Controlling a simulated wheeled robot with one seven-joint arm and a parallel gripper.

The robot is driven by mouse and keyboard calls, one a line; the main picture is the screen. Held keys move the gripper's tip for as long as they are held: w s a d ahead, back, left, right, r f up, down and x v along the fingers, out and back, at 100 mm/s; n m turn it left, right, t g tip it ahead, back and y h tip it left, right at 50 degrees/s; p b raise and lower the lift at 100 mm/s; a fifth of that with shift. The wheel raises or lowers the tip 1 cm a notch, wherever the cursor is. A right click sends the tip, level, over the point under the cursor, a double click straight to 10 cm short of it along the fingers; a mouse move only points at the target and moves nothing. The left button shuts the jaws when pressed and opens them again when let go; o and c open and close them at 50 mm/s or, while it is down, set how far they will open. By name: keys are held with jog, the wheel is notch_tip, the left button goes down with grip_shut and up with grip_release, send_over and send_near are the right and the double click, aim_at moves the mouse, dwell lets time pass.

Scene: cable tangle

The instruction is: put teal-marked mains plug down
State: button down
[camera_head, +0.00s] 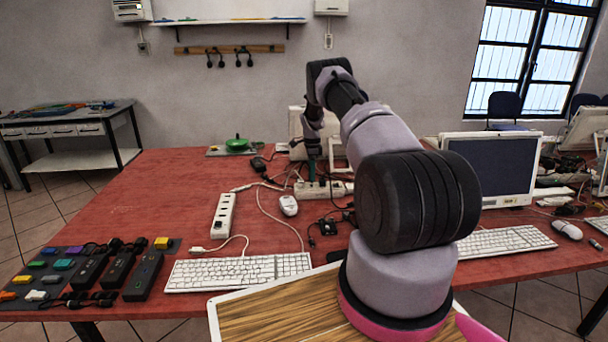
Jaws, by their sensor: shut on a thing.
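My gripper (312,158) points down over the red table (180,190), behind my own forearm. It is shut on a small dark thing with a greenish tint, which I take to be the teal-marked mains plug (312,171). The plug is upright, just above or at a white power strip (318,190) lying crosswise. I cannot tell whether the plug touches the strip. Its teal mark and its cable are too small to make out.
A second white power strip (223,215), a white mouse (289,205), a black adapter (328,226) and loose cables lie nearby. A keyboard (238,272) is in front, a monitor (490,168) to the right. Black boxes sit on a dark mat (60,290) at left. The table's back left is clear.

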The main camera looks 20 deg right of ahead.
jog(key=shift+s+a+r+n, duration=0.2)
jog(key=shift+a+r+n, duration=0.05)
jog(key=shift+n, duration=0.05)
jog(key=s+a+r+n, duration=0.5)
jog(key=s+a+n, duration=0.4)
jog(key=n, duration=0.1)
jog(key=s+a+r+n, duration=0.4)
jog(key=s+a+n, duration=0.5)
jog(key=a+n, duration=0.1)
jog(key=w+a+f+n, duration=0.3)
jog(key=w+a+n, duration=0.65)
jog(key=a, duration=0.65)
jog(key=w+a+f+n, duration=0.1)
jog(key=a+f+n, duration=0.1)
jog(key=a, duration=0.3)
jog(key=w+a+f+n, duration=0.1)
jog(key=a+f+n, duration=0.1)
jog(key=a, duration=0.4)
jog(key=w+a+f+n, duration=0.2)
jog(key=a+f, duration=0.2)
jog(key=a, duration=0.1)
jog(key=shift+w+a+f, duration=0.1)
jog(key=shift+a+f, duration=0.1)
jog(key=shift+a, duration=0.1)
jog(key=shift+f, duration=2.2)
